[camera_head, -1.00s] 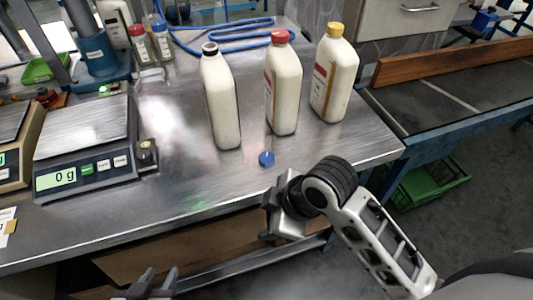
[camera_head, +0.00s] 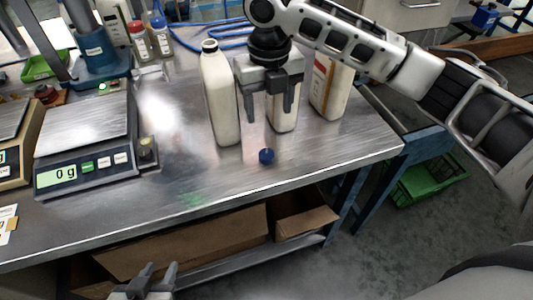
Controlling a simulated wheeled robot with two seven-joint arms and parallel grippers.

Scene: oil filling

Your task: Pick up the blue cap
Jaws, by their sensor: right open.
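The blue cap (camera_head: 266,156) lies on the metal table near its front edge, in front of the white bottles. My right gripper (camera_head: 269,119) is open and points down above and behind the cap in the picture, with nothing between its fingers. An uncapped white bottle (camera_head: 221,100) stands just left of it. Another white bottle (camera_head: 285,116) is mostly hidden behind my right gripper. My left gripper (camera_head: 158,270) is at the bottom edge, below the table front, with its fingers apart and empty.
A third white bottle (camera_head: 329,88) stands at right, its top hidden by my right arm. A scale (camera_head: 85,150) reading 0 g sits at left. Blue hose (camera_head: 205,40) and small bottles (camera_head: 160,37) are at the back. Table around the cap is clear.

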